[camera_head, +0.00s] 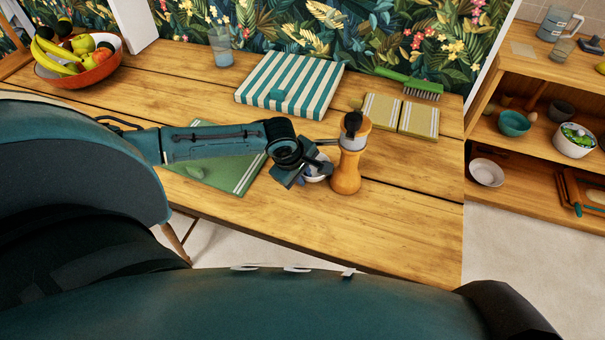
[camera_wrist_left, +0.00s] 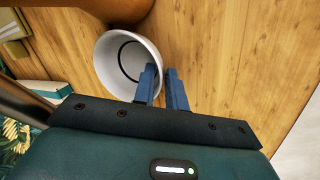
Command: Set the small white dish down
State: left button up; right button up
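The small white dish (camera_head: 318,172) is at the table's front part, beside the wooden pepper mill (camera_head: 347,165), and my left gripper (camera_head: 312,172) partly hides it. In the left wrist view, the white dish (camera_wrist_left: 118,62) has its open side toward the camera. The blue fingers of my left gripper (camera_wrist_left: 163,80) straddle its rim, one inside and one outside, with only a narrow gap between them. The dish is at or close to the wooden table (camera_head: 400,205); any gap under it is hidden. My right gripper is not in view.
A green cloth (camera_head: 245,178) lies left of the dish. Behind are a striped box (camera_head: 292,82), yellow-green napkins (camera_head: 400,116), a green brush (camera_head: 412,86), a glass (camera_head: 222,50) and a fruit bowl (camera_head: 90,75). Shelves (camera_head: 540,135) stand right. The table's front right is clear.

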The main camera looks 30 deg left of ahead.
pick_arm(q)
jog(key=o, duration=0.3)
jog(key=shift+r, duration=0.1)
